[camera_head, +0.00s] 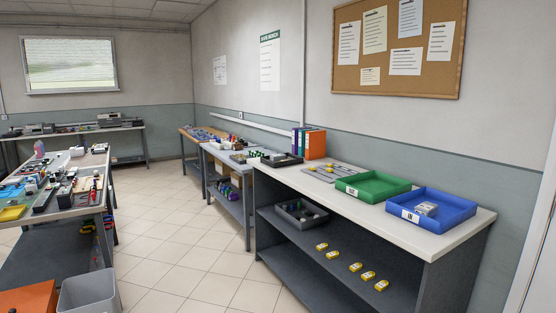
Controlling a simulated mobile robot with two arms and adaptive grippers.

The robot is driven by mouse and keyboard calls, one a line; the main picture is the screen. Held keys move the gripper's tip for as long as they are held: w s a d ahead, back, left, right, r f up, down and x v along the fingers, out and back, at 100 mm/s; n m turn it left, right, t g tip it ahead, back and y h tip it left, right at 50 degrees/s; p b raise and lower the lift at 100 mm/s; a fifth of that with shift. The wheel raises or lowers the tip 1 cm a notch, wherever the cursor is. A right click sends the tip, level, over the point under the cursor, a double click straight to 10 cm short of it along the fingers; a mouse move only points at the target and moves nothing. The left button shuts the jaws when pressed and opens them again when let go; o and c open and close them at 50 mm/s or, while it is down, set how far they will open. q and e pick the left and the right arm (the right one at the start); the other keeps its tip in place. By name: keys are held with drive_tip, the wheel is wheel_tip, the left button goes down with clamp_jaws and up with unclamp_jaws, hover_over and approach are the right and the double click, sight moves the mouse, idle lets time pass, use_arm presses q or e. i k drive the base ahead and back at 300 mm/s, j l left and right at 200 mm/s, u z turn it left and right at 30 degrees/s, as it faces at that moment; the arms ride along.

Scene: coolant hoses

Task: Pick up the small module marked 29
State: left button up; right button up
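Several small yellow modules (355,267) lie in a loose row on the dark lower shelf of the right-hand bench. A small whitish-grey item (426,209) lies in the blue tray (461,221) on the bench top. I cannot read a number on any of these, so I cannot tell which is marked 29. Neither of my grippers is in view.
A green tray (372,202) stands beside the blue tray on the white bench top (325,201). A grey bin (319,217) sits on the shelf below. A cluttered table (100,210) and a grey waste bin (88,301) stand left. Tiled floor between is clear.

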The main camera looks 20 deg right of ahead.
sight(276, 158)
drive_tip(key=i, duration=3.35)
drive_tip(key=l+z, duration=0.05)
drive_tip(key=l, duration=0.05)
